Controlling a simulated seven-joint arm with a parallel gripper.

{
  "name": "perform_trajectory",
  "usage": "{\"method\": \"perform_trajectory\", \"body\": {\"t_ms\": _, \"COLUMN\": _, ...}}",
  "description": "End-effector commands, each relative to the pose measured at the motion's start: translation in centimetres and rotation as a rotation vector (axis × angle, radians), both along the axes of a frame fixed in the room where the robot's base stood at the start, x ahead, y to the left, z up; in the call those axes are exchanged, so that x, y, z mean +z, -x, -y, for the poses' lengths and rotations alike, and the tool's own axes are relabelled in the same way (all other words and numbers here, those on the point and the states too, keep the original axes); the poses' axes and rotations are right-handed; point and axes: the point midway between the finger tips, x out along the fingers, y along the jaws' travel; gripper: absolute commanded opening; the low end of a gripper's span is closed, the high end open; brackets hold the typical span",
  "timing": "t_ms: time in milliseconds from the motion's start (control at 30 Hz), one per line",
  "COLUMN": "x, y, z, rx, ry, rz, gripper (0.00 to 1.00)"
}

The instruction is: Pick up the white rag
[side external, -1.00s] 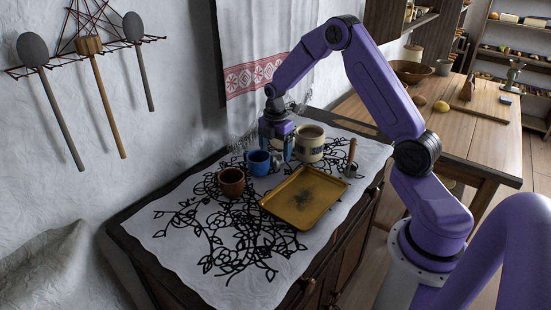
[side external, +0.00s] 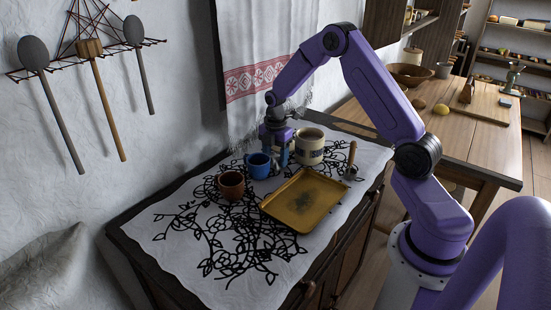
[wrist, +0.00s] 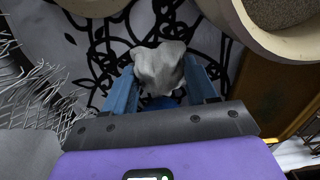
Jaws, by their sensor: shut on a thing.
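The white rag (wrist: 160,68) is a crumpled pale bundle between the two blue fingers of my gripper (wrist: 162,82) in the wrist view. The fingers are shut on it from both sides. In the side view my gripper (side external: 276,161) points down close to the cloth-covered top, between the blue mug and the beige mug. The rag is hard to make out there, hidden by the fingers and the blue mug. I cannot tell whether it still touches the surface.
A blue mug (side external: 258,166) stands just left of my gripper, and a beige mug (side external: 310,150) just right. A brown mug (side external: 231,184), a yellow tray (side external: 303,203) and a trowel (side external: 350,163) are near. A fringed towel (side external: 265,60) hangs behind.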

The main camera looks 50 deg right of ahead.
Motion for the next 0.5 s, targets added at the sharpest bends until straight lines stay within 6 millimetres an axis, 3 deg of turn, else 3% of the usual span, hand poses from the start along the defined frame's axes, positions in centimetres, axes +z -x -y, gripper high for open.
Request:
{"method": "perform_trajectory", "body": {"t_ms": 267, "x": 3.0, "y": -0.1, "z": 0.0, "rx": 0.001, "ry": 0.001, "rz": 0.004, "gripper": 0.28}}
{"method": "perform_trajectory", "body": {"t_ms": 500, "x": 5.8, "y": 2.3, "z": -0.7, "rx": 0.001, "ry": 0.001, "rz": 0.003, "gripper": 0.28}}
